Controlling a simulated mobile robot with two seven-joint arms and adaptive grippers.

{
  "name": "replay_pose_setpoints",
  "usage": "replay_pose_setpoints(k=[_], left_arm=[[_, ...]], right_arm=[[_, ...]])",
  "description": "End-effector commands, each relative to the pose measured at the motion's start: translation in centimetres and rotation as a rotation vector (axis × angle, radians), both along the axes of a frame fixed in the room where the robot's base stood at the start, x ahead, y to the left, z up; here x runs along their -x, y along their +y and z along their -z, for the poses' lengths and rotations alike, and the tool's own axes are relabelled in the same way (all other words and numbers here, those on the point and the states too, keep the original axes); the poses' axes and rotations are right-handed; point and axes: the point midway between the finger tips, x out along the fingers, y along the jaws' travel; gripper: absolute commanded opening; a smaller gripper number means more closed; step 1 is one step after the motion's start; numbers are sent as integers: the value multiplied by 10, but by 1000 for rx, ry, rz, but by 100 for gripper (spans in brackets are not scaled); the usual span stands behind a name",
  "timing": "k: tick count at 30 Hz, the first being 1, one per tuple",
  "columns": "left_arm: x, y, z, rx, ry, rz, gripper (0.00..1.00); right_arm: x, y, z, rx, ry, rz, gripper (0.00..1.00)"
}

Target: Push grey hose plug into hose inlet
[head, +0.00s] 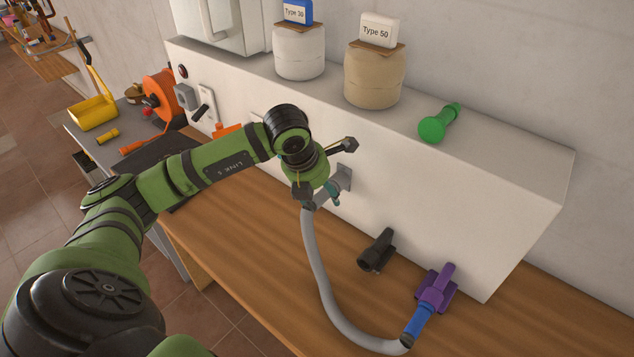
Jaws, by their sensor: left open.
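The grey hose (316,262) rises from the table to a grey plug end (320,198) at the front face of the white box. The plug end points at a grey square fitting (344,177), which looks like the hose inlet, with a small teal part (333,192) beside it. I cannot tell whether the plug sits inside the inlet. My left gripper (328,168) is open, its dark fingers spread wide, one up to the right and one down near the plug. Contact with the plug is unclear. My right gripper is not in view.
The hose's other end has a blue connector (418,319) at a purple holder (438,286). An orange reel (161,95) is at left.

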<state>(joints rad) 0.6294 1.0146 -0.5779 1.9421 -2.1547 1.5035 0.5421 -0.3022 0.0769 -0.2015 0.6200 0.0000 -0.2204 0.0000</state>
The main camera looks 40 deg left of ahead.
Motion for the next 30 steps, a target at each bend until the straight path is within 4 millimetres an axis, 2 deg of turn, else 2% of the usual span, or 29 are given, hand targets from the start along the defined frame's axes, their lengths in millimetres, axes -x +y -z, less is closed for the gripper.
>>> replay_pose_setpoints(k=[4, 5, 9, 17, 18, 30], left_arm=[[0, 0, 0, 0, 0, 0, 69], [0, 0, 0, 0, 0, 0, 65], [0, 0, 0, 1, 0, 0, 9], [1, 0, 0, 0, 1, 2, 7], [2, 0, 1, 0, 1, 2, 2], [18, 2, 1, 0, 1, 0, 2]], right_arm=[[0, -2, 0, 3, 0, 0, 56], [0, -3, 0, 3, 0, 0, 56], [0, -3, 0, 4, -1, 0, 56], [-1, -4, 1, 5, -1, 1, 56], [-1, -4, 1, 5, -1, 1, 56], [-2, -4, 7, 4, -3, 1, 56]])
